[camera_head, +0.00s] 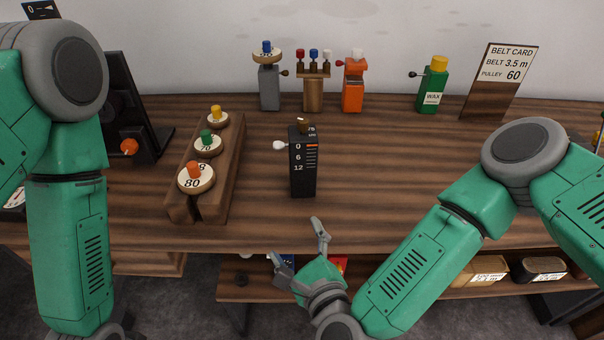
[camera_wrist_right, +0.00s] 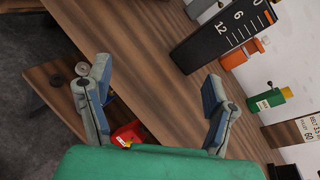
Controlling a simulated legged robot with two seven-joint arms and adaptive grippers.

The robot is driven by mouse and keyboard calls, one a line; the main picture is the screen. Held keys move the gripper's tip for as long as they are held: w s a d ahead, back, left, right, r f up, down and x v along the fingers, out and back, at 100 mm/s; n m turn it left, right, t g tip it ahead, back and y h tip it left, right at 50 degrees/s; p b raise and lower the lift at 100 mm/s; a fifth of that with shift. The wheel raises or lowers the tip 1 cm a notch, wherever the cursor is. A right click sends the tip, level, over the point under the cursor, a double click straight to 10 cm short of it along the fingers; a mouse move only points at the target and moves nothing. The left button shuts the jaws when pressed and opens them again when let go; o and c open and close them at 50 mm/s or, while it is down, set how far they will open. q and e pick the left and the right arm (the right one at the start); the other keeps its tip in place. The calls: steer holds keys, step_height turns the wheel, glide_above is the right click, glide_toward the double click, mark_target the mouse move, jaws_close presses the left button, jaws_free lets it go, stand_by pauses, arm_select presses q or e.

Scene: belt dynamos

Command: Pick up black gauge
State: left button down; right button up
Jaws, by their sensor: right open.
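The black gauge (camera_head: 304,165) stands upright on the wooden table, with a scale reading 0, 6, 12, a dark knob on top and a white-tipped lever on its left side. It also shows in the right wrist view (camera_wrist_right: 215,40), beyond the fingers. My right gripper (camera_head: 302,246) is open and empty at the table's front edge, in front of the gauge and apart from it. In the right wrist view my right gripper (camera_wrist_right: 152,100) has its fingers spread wide. My left arm comes in from the left, but its gripper is out of view.
A wooden rack (camera_head: 225,170) with numbered pulleys stands left of the gauge. Behind are a grey device (camera_head: 269,88), an orange device (camera_head: 353,90), a green wax device (camera_head: 431,90) and the belt card (camera_head: 498,82). The table right of the gauge is clear. A lower shelf (camera_head: 400,292) holds items.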

mark_target(303, 128)
steer(key=w+r+m+t+h, duration=0.1)
steer(key=m, duration=0.2)
steer(key=w+d+r+m+t+h, duration=0.1)
steer(key=w+m+h, duration=0.1)
steer(key=m, duration=0.1)
steer(key=w+d+r+m+t+h+b, duration=0.1)
steer(key=w+r+m, duration=0.1)
steer(key=m, duration=0.1)
steer(key=shift+d+m, duration=0.15)
steer(key=shift+m, duration=0.25)
steer(key=w, duration=0.7)
steer(key=shift+a+p, duration=0.3)
steer(key=shift+p, duration=0.1)
steer(key=shift+w+a+p, duration=0.2)
steer(key=shift+w+p, duration=0.15)
steer(key=shift+w, duration=1.2)
steer(key=shift+w+a+p, duration=0.15)
steer(key=shift+w+p, duration=0.15)
steer(key=shift+w, duration=1.2)
steer(key=shift+r, duration=0.1)
jaws_close()
arm_select(q)
steer(key=shift+f+b, duration=0.25)
steer(key=shift+b, duration=0.2)
arm_select(e)
step_height(303, 128, up, 10)
steer(key=shift+r, duration=0.1)
